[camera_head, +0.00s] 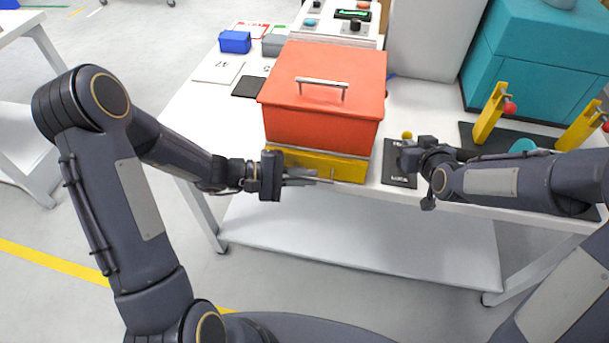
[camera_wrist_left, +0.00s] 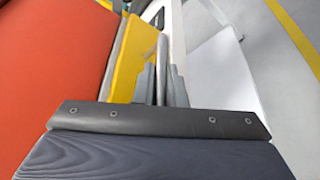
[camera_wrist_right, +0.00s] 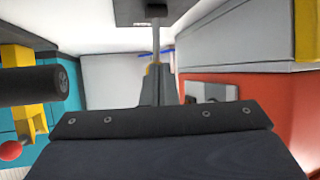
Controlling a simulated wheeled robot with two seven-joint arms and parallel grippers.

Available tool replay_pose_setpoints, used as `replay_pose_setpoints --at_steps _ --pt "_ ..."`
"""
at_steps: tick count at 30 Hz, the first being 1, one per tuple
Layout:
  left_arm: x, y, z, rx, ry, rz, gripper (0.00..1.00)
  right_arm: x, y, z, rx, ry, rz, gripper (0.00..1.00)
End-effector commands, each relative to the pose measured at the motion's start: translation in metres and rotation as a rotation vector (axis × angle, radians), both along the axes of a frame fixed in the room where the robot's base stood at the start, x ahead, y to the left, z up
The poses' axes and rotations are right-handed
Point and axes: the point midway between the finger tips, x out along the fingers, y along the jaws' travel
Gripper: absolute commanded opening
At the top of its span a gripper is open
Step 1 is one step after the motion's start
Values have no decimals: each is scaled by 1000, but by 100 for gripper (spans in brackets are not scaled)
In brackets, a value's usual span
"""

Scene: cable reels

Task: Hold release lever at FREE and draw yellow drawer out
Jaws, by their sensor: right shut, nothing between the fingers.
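The yellow drawer (camera_head: 345,168) sits under a red box (camera_head: 325,120) and also shows in the left wrist view (camera_wrist_left: 128,60). My left gripper (camera_head: 312,180) is at its front, with the fingers shut around the grey handle bar (camera_wrist_left: 162,55). The release lever, a grey stem with a yellow knob (camera_head: 407,134), stands on a black labelled plate (camera_head: 398,180) right of the drawer. My right gripper (camera_head: 408,150) is shut and empty beside the lever.
The red box has a metal handle (camera_head: 322,84) on top. Yellow posts with red knobs (camera_head: 490,112) stand on a dark mat to the right, before a teal cabinet (camera_head: 540,50). A control panel (camera_head: 340,20) is behind. The floor before the table is clear.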

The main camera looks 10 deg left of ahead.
Motion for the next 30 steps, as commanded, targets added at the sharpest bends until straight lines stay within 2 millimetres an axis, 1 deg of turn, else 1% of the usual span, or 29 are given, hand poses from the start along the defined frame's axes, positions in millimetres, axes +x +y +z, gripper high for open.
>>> replay_pose_setpoints --at_steps 7,9,11,15,18,21,27,28,30 --pt "0 0 0 0 0 0 0 0 0 -1 -1 2 0 0" --pt "-3 1 0 0 1 1 0 0 0 -1 -1 2 0 0" --pt "-11 1 -1 -1 5 2 0 0 0 -1 -1 2 0 0" --pt "-37 1 -1 -1 6 2 0 0 0 -1 -1 2 0 0" --pt "-48 1 -1 0 4 1 0 0 0 -1 0 1 0 0" --pt "-51 0 -1 1 1 1 0 0 0 -1 -1 1 -1 0" --pt "-50 1 -1 1 0 0 0 0 0 0 0 0 -1 0" --pt "-50 0 -1 1 0 0 13 0 0 0 0 0 -1 0" --pt "-50 0 -1 1 0 0 23 0 0 0 0 0 -1 0"
